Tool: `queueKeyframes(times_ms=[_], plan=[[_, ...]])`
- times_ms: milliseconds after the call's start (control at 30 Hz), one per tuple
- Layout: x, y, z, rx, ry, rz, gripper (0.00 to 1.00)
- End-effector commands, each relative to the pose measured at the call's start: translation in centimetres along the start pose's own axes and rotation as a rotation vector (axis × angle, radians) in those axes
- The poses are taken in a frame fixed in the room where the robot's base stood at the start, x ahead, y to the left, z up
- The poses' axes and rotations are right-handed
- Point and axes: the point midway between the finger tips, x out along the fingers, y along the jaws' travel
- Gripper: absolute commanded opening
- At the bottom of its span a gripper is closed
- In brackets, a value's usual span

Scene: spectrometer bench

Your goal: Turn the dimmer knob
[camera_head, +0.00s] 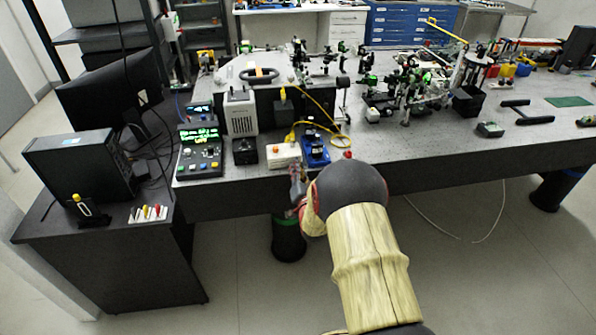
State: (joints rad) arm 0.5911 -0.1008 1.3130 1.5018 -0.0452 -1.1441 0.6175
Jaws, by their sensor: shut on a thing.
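My gripper (297,182) is small in view and partly hidden by the dark wrist of my arm. It is at the front edge of the bench, just below a small white box (283,155) with small coloured parts on it. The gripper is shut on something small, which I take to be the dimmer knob. The knob itself is hidden, and its turn angle cannot be seen. A blue device (316,150) stands right of the white box.
The optical bench (400,165) holds a control unit with a green display (201,150), a black box (245,152) and a yellow cable (325,110). Optics (405,85) crowd the middle. A side desk (110,245) with a monitor stands left.

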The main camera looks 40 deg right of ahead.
Motion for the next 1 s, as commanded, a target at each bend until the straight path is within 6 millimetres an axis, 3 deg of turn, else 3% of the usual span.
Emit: queueKeyframes(times_ms=[400,933,967,1000], plan=[[-0.04,0.13,0.10,0.175,-0.001,0.001,0.00],[-0.02,0.09,0.05,0.195,-0.001,0.001,0.00],[-0.02,0.09,0.05,0.195,-0.001,0.001,0.13],[-0.02,0.09,0.05,0.195,-0.001,0.001,0.15]])
